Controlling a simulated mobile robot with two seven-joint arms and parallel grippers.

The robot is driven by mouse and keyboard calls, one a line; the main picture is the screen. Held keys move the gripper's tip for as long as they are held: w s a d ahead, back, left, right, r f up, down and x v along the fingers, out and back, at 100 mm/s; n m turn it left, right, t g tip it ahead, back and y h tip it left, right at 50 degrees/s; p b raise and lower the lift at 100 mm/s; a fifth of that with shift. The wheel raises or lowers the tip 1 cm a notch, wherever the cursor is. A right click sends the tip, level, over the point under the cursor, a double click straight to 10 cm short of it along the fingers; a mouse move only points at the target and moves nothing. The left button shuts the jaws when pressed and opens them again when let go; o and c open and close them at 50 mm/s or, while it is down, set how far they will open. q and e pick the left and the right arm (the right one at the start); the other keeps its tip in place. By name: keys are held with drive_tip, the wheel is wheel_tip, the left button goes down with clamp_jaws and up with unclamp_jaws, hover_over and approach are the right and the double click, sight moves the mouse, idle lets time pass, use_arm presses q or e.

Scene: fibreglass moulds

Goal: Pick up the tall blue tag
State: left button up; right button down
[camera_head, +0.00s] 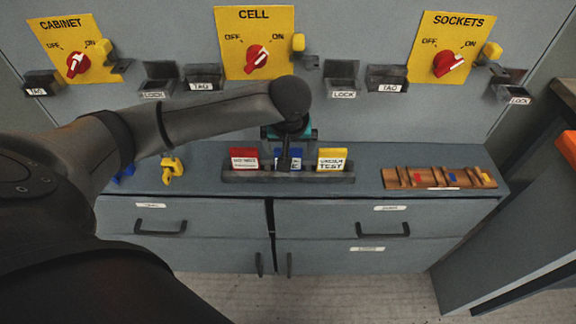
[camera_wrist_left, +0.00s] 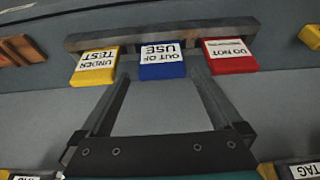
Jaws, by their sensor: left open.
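The blue tag (camera_wrist_left: 162,66), lettered OUT OF USE, stands in the middle of a dark rack between a yellow tag (camera_wrist_left: 94,66) and a red tag (camera_wrist_left: 229,56). It also shows in the head view (camera_head: 295,154), partly hidden behind my left gripper. My left gripper (camera_wrist_left: 161,72) is open, with one finger at each side of the blue tag, in the gaps to its neighbours. The wrist view does not clearly show whether the fingers touch it. My right gripper is in neither view.
The rack (camera_head: 340,178) stands on a grey counter (camera_head: 210,186) above drawers. Yellow switch panels (camera_head: 256,20) are on the wall behind. A wooden rack with small coloured pieces (camera_head: 400,178) lies to the right; yellow (camera_head: 172,171) and blue pieces (camera_head: 124,173) stand left.

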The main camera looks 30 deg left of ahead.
use_arm(q)
drive_tip(key=shift+w+a+f, duration=0.1)
drive_tip(key=shift+w+f, duration=0.05)
drive_tip(key=shift+f, duration=0.4)
drive_tip(key=b+x, duration=0.2)
drive_tip(key=x, duration=0.1)
drive_tip(key=shift+a+f+b, duration=0.15)
drive_tip(key=shift+f+b, duration=0.2)
drive_tip(key=shift+f, duration=0.25)
drive_tip(key=shift+w+f, duration=0.1)
drive_tip(key=shift+f, duration=0.15)
drive_tip(key=shift+a+f, duration=0.1)
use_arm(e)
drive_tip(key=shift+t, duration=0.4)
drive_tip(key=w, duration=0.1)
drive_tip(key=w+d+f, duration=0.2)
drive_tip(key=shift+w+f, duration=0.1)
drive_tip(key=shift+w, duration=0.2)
use_arm(q)
drive_tip(key=c, duration=1.1)
drive_tip(key=shift+o, duration=0.2)
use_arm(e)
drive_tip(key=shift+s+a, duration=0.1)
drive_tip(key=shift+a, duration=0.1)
